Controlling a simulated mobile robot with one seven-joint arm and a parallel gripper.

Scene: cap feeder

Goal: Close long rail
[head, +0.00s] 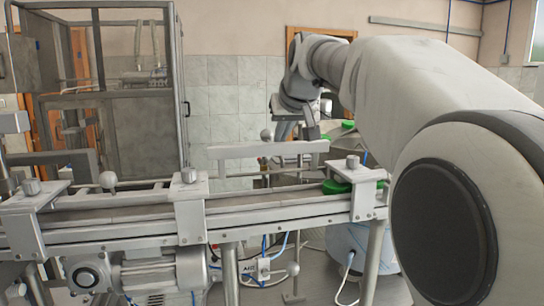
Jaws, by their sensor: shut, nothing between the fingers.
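A long pale rail (240,151) runs level above the conveyor (270,209), between two clamp brackets, with a visible gap below it. A round ball knob (266,135) sits on its top edge near the middle. My gripper (309,134) is shut and empty, pointing down at the right part of the rail, to the right of the knob. Whether the fingers touch the rail or are behind it, I cannot tell. My arm reaches in from the right and hides what is behind it.
Clamp brackets (189,212) and (358,193) with round knobs stand on the conveyor. A shorter rail with a ball knob (107,181) lies low at left. Green caps (340,186) are at the right end. A motor (160,270) hangs below; a metal-framed cabinet (130,120) stands behind left.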

